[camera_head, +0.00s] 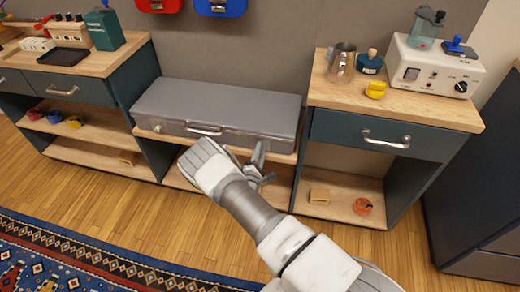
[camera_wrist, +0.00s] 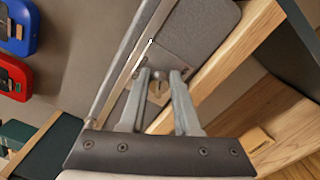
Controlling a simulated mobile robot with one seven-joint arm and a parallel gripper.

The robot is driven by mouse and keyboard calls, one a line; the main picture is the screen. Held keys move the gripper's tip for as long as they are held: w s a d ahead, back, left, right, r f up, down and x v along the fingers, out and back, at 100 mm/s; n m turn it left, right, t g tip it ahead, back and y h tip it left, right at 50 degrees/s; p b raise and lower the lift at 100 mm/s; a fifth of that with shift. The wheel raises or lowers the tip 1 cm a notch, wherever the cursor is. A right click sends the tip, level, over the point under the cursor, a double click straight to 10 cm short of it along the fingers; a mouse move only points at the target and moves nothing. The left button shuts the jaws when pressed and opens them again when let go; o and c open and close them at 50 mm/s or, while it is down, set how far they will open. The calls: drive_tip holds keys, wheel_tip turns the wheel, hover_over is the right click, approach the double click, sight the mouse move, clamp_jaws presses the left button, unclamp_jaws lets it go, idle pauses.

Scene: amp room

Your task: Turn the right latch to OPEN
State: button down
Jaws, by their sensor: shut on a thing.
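A grey case (camera_head: 215,104) lies closed on the low middle shelf, with a metal handle (camera_head: 204,130) and a left latch (camera_head: 157,128) on its front. My gripper (camera_head: 259,158) is at the right end of the case front and hides the right latch in the head view. In the wrist view, the right latch (camera_wrist: 157,90) is a small metal piece on a plate on the case front. My gripper (camera_wrist: 162,77) has its two fingers on either side of the latch, shut on it. I cannot read any OPEN marking or tell the latch's angle.
A wooden cabinet (camera_head: 400,110) with a drawer stands right of the case, close to my gripper. Another cabinet (camera_head: 125,60) stands on the left. Wooden blocks and colored items lie on the lower shelves. The wooden floor in front is clear, with a patterned rug (camera_head: 100,260).

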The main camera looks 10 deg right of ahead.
drive_tip(key=m, duration=0.3)
drive_tip(key=m+p, duration=0.1)
drive_tip(key=m, duration=0.1)
drive_tip(key=shift+f, duration=0.3)
drive_tip(key=shift+m, duration=0.4)
drive_tip(key=c, duration=0.6)
unclamp_jaws()
drive_tip(key=shift+c, duration=0.2)
drive_tip(key=p+v, duration=0.3)
drive_tip(key=v, duration=1.4)
drive_tip(key=shift+s, duration=0.2)
drive_tip(key=shift+r, duration=0.15)
